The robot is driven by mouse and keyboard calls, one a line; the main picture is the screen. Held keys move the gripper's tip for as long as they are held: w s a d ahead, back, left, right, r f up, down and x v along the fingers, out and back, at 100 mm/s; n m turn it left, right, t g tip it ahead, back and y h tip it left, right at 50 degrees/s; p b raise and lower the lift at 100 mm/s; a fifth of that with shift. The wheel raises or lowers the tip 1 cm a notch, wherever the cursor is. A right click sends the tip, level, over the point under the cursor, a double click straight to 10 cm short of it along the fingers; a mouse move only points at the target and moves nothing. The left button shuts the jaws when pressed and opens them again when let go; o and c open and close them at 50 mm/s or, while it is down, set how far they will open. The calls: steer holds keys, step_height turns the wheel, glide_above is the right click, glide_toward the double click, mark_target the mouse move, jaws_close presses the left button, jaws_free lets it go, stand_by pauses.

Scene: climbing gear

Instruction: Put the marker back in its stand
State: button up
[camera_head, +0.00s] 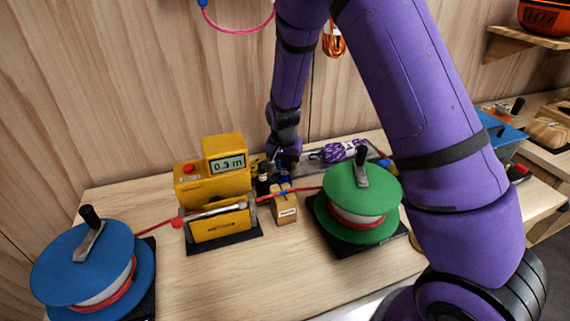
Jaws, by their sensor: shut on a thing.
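My gripper (282,166) is small in view, behind and just above a small wooden block (285,210) with a label on its front, which looks like the marker stand. My gripper is shut on a slim, dark blue thing, which looks like the marker (285,181). It shows just above the block's back edge. Its tip is too small to make out, so I cannot tell whether it touches the block.
A yellow meter (212,185) reading 0.3 m stands left of the block. A blue reel (85,262) is at far left, a green reel (358,200) at right. A red rope runs between them. A grey tray (313,169) with purple rope (340,151) lies behind.

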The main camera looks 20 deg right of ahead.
steer(key=shift+f, duration=0.1)
steer(key=o, duration=0.9)
steer(key=shift+c, duration=0.2)
step_height(320, 180, up, 12)
steer(key=s, duration=0.1)
steer(key=shift+s+a+r, duration=0.15)
steer(key=shift+a+r, duration=0.05)
steer(key=shift+a, duration=0.2)
steer(key=s+d+r+n+t+y, duration=0.1)
steer(key=s+d+r+n, duration=0.1)
steer(key=s+r, duration=0.55)
steer(key=s+d+r+n+t+y, duration=0.1)
steer(key=s+d+r, duration=0.2)
steer(key=s+r, duration=0.45)
steer(key=s+d+r+n+t, duration=0.1)
steer(key=s+r+n, duration=0.1)
steer(key=s, duration=0.6)
steer(key=s+d+r+n+t+h, duration=0.1)
steer(key=s+r, duration=0.3)
steer(key=s, duration=0.5)
steer(key=shift+d+r+n, duration=0.15)
steer(key=shift+d+n, duration=0.1)
steer(key=shift+n, duration=0.15)
